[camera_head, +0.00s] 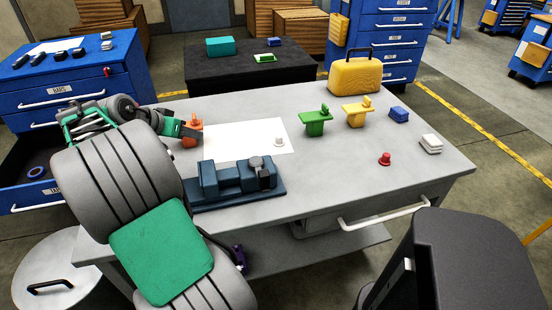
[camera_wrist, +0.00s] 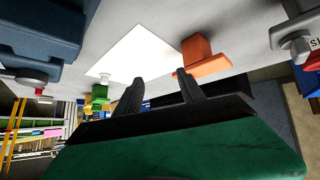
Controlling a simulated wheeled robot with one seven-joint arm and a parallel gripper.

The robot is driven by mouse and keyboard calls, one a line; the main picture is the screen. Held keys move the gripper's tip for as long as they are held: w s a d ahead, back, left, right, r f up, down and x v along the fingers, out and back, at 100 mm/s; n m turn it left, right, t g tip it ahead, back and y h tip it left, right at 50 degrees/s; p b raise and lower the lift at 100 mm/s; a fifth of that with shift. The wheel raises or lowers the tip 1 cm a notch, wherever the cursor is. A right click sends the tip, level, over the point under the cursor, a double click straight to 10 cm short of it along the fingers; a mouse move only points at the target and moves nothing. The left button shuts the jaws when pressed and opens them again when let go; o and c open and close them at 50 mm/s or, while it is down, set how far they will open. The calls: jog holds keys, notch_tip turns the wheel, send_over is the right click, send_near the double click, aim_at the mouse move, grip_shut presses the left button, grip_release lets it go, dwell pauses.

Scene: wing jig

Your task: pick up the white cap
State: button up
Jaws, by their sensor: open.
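The white cap (camera_head: 279,142) stands on the right part of a white sheet (camera_head: 235,144) on the grey table. In the wrist view a small pale shape at the sheet's edge looks like the white cap (camera_wrist: 108,75). My gripper (camera_head: 199,137) is over the table's left part, left of the sheet and well apart from the cap. In the wrist view my gripper (camera_wrist: 161,88) has its two dark fingers spread with nothing between them.
An orange part (camera_wrist: 203,58) stands close by my gripper. A blue jig (camera_head: 240,182) lies in front of the sheet. Green (camera_head: 315,122) and yellow (camera_head: 356,114) parts, a red cap (camera_head: 385,160) and a white block (camera_head: 430,144) stand to the right. The table's front middle is clear.

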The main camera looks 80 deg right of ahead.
aim_at(279, 136)
jog(key=s+d+f+m+g, duration=0.1)
jog(key=s+d, duration=0.1)
jog(key=s+d+f+m+g+b, duration=0.1)
jog(key=s+d+f+m, duration=0.1)
jog(key=s+d, duration=0.1)
jog(key=s+d+f+m+g, duration=0.1)
jog(key=s+d, duration=0.2)
jog(key=shift+s+f+g+b, duration=0.2)
jog(key=shift+f+g+b, duration=0.05)
jog(key=shift+g+b, duration=0.1)
jog(key=s+d+m+g, duration=0.1)
jog(key=s, duration=0.2)
jog(key=s+d+m+g+b, duration=0.1)
jog(key=s+m, duration=0.1)
jog(key=s, duration=0.2)
jog(key=s+d+f+m+g, duration=0.1)
jog(key=s+d+m+g, duration=0.1)
jog(key=s, duration=0.1)
jog(key=shift+s+d+f, duration=0.1)
jog(key=shift+s, duration=0.05)
jog(key=b+x, duration=0.1)
jog(key=x, duration=0.5)
jog(key=shift+s+d+f, duration=0.2)
jog(key=shift+s+f, duration=0.1)
grip_shut()
